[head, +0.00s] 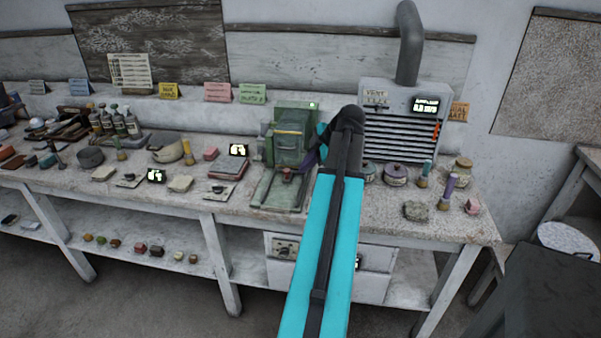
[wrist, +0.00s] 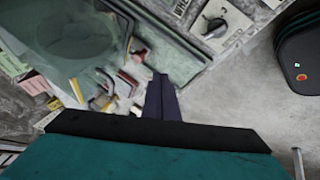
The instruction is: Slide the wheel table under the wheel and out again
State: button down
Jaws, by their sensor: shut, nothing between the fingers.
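A green grinding machine (head: 290,140) stands on the bench, with a small green light on its back plate. Its wheel table (head: 268,192) juts out in front of it, a flat green plate with a small reddish knob (head: 287,173) on it. The wheel cannot be made out clearly behind the guard. My gripper (head: 311,160) is at the machine's right side, partly hidden by my arm. In the wrist view my gripper (wrist: 161,82) is shut and empty, its purple fingers together near a red handle (wrist: 128,84). I cannot tell whether they touch it.
A grey vented unit (head: 400,125) with a pipe stands right of my arm. Several jars and brushes, including a jar (head: 395,174), sit before it. Small blocks, cards and a red-grey box (head: 229,168) lie left of the machine. A drawer unit (head: 283,247) is below the bench.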

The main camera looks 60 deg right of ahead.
jog(key=shift+v, duration=1.5)
dwell(2.8)
dwell(0.4)
